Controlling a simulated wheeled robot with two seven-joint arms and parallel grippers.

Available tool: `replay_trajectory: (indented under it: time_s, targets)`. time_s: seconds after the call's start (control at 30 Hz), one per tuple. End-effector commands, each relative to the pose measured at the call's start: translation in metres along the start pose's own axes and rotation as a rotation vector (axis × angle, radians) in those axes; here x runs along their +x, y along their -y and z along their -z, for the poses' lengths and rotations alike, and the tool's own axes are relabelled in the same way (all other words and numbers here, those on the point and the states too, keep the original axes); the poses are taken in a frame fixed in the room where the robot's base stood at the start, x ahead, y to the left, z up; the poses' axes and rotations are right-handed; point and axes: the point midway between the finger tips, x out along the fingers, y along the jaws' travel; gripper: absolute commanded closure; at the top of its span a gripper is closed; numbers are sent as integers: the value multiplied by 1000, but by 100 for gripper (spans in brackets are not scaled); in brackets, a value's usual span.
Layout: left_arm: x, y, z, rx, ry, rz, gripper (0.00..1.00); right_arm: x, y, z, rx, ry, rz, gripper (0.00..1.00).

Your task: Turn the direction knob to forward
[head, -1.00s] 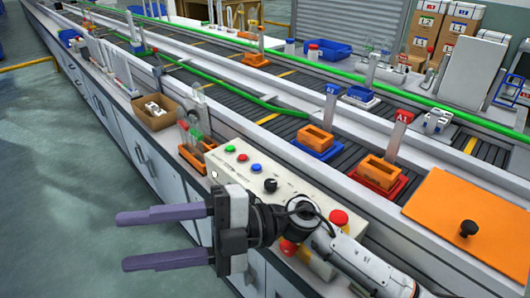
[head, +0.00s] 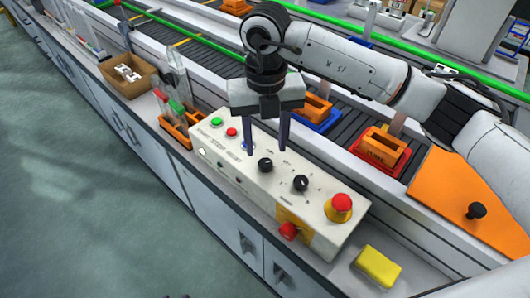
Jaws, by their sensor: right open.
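The control box (head: 225,172) is a pale panel on the bench with green, red and blue buttons along its left part. Two black knobs, a left one (head: 265,165) and a right one (head: 300,183), sit in its middle; their labels are too small to read, so I cannot tell which is the direction knob. My right gripper (head: 267,150) points down over the box, its two dark fingers apart and empty. The fingertips lie on either side of the spot just behind the left knob; I cannot tell whether they touch anything. My left gripper is not in view.
A red emergency button (head: 340,205) stands at the box's right end, and a red knob (head: 288,231) is on its front. A yellow block (head: 377,266) lies to the right. An orange rack (head: 180,130) with tubes stands at the left. The conveyor runs behind.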

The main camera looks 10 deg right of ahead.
Motion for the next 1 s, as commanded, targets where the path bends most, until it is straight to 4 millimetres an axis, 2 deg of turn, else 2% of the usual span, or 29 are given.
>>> replay_trajectory:
  time_s: [0.1, 0.3, 0.67, 0.73, 0.93, 1.0]
  targets:
    - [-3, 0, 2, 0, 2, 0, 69, 22, 0, 1, 1, -4, 0, 55]
    - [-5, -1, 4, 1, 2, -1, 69, 47, 0, 0, -1, -2, -1, 55]
    - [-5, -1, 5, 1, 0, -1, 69, 55, -1, 0, -2, 0, -3, 55]
    - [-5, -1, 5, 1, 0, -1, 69, 55, -1, 0, -2, 0, -3, 62]
    - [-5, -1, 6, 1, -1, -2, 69, 55, -1, 0, -2, 0, -3, 96]
    - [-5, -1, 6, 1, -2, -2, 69, 55, -1, 0, -2, 0, -3, 96]
